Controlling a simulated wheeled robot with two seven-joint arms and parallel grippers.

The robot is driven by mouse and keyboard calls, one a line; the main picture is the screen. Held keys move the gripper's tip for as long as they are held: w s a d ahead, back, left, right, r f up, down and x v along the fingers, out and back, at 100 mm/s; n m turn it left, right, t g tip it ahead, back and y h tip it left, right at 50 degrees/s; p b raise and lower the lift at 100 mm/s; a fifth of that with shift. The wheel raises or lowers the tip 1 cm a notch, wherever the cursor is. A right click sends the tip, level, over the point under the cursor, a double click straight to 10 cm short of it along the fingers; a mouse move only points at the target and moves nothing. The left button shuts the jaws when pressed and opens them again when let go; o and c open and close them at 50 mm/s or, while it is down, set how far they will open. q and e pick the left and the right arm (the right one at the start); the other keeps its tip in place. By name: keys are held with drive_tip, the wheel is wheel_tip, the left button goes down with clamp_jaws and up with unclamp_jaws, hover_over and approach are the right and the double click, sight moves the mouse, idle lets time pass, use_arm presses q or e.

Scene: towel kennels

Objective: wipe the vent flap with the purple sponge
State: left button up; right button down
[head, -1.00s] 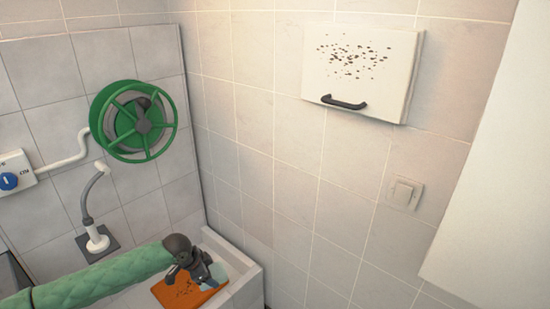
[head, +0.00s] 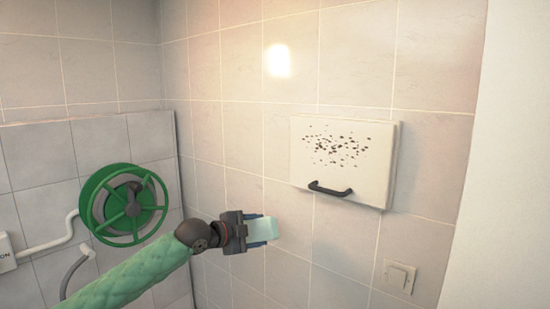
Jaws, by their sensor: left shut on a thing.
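The vent flap (head: 343,165) is a white panel on the tiled wall, right of centre, with dark specks across its upper part and a black handle (head: 330,188) near its lower edge. It looks closed. My left gripper (head: 258,231) is shut on a pale blue-green block (head: 262,229), sponge-like in shape. I see no purple sponge. The block is held up below and to the left of the flap, apart from it. My right gripper is out of view.
A green hose reel (head: 124,205) hangs on the left wall, behind my left arm. A light switch (head: 399,277) is below and right of the flap. A white upright surface (head: 480,170) borders the right side. The wall around the flap is clear.

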use_arm(q)
drive_tip(key=s+d+r+m+h, duration=0.1)
drive_tip(key=d+r+m+h, duration=0.25)
drive_tip(key=r, duration=1.25)
drive_tip(key=h+p, duration=0.1)
drive_tip(key=h, duration=0.1)
approach(305, 144)
drive_tip(key=s, duration=0.3)
drive_tip(key=w+d, duration=0.1)
drive_tip(key=w+d+p, duration=0.1)
drive_tip(key=w, duration=0.1)
drive_tip(key=w+d, duration=0.1)
drive_tip(key=d, duration=0.1)
drive_tip(key=shift+w+d+r, duration=0.15)
drive_tip(key=shift+w+r, duration=0.2)
drive_tip(key=shift+r, duration=0.05)
drive_tip(key=shift+t, duration=0.3)
drive_tip(key=shift+w+d, duration=0.1)
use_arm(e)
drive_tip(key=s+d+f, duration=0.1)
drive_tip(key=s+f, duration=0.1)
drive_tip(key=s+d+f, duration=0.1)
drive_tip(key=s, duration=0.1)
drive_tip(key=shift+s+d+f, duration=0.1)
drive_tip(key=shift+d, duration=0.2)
use_arm(q)
drive_tip(key=shift+w+d, duration=0.45)
drive_tip(key=shift+w, duration=0.2)
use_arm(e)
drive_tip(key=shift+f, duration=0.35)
